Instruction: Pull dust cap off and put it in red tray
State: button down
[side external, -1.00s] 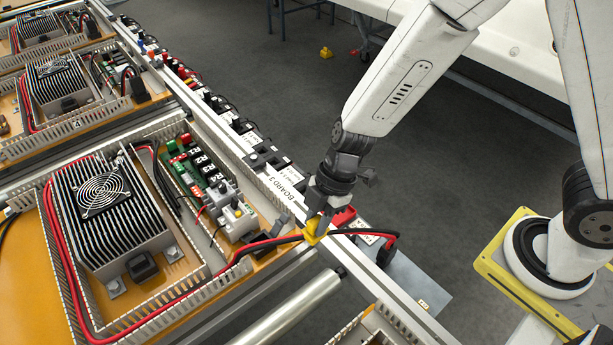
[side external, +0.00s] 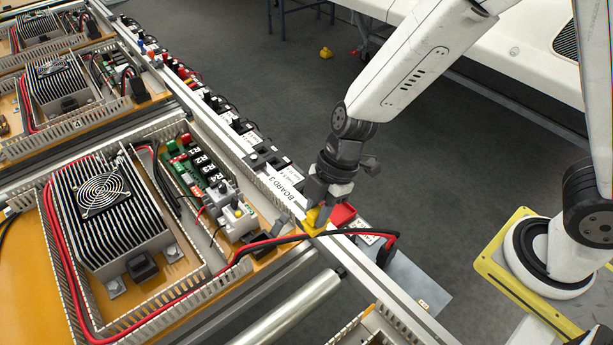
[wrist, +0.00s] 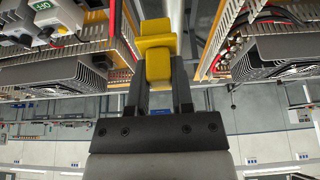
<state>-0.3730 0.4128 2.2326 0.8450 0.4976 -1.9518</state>
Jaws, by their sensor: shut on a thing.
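The yellow dust cap (side external: 316,218) is between the jaws of my gripper (side external: 317,208), at the rail by the BOARD 3 label. In the wrist view the yellow cap (wrist: 157,62) fills the space between the two dark fingers of my gripper (wrist: 158,72), which is shut on it. A wider yellow part shows just beyond the fingertips. I cannot tell whether the cap is fully clear of what it sat on.
A red and black cable (side external: 350,232) passes just in front of the cap and ends at a black connector (side external: 387,255). A wiring duct board with a finned heatsink (side external: 105,215) fills the left. A metal bar (side external: 290,308) lies in front.

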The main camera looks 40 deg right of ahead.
jog(key=shift+r, duration=0.3)
jog(key=shift+r, duration=0.3)
jog(key=shift+r, duration=0.15)
jog(key=w+d+f, duration=0.2)
jog(key=d+f, duration=1.7)
jog(key=d, duration=0.1)
jog(key=shift+d, duration=0.3)
jog(key=shift+w+f, duration=0.15)
jog(key=shift+f, duration=0.05)
